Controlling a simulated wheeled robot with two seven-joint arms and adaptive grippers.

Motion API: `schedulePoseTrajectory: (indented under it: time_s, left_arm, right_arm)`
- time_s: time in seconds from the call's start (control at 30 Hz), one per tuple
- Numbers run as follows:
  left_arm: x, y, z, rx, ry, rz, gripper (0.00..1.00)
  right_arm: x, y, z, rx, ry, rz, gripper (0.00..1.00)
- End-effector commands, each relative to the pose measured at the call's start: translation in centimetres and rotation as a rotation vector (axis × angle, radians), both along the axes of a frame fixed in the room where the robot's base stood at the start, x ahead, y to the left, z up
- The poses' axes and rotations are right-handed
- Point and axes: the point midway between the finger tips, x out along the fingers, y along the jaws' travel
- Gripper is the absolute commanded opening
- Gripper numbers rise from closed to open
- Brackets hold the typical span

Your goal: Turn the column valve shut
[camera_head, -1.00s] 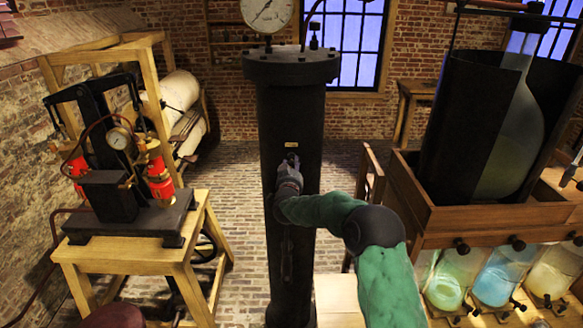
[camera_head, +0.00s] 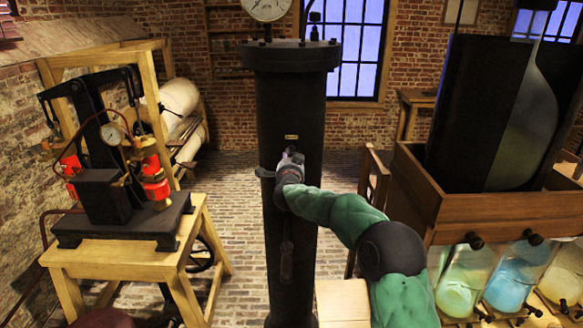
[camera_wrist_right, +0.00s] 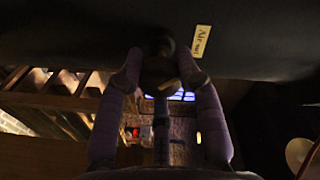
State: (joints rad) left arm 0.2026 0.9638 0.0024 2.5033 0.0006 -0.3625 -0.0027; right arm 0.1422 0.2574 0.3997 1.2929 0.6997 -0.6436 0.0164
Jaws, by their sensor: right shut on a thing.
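The black column (camera_head: 290,105) stands upright in the middle of the head view. My right gripper (camera_head: 287,162) is at its front face, just below a small brass label, shut on the column valve. In the right wrist view the two fingers (camera_wrist_right: 160,72) close from both sides on the small dark valve (camera_wrist_right: 163,48), whose stem meets the column. A short dark piece (camera_head: 264,172) sticks out left of the gripper in the head view; I cannot tell if it is valve handle or finger. The fingers hide most of the valve. My left gripper is not in view.
A pale label (camera_wrist_right: 202,40) is on the column beside the valve. A round gauge (camera_head: 268,8) tops the column. A wooden stand (camera_head: 130,255) with a black press is at left. A wooden crate (camera_head: 500,215) over glass jars (camera_head: 465,280) is at right.

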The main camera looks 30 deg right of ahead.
Motion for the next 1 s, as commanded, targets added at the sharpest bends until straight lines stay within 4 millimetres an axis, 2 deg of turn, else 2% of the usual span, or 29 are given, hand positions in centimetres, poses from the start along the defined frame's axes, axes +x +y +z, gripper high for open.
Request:
schedulePoseTrajectory:
  time_s: [0.03, 0.5, 1.0]
  left_arm:
    - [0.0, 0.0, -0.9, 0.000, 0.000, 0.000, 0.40]
    - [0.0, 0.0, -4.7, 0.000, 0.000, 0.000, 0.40]
    - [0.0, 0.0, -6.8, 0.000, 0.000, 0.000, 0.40]
  right_arm:
    - [0.0, 0.0, -0.3, 0.038, -0.024, -0.001, 0.03]
    - [0.0, -0.1, -0.2, 0.417, -0.233, -0.001, 0.03]
    - [0.0, -0.1, -0.1, 0.653, -0.360, 0.000, 0.03]
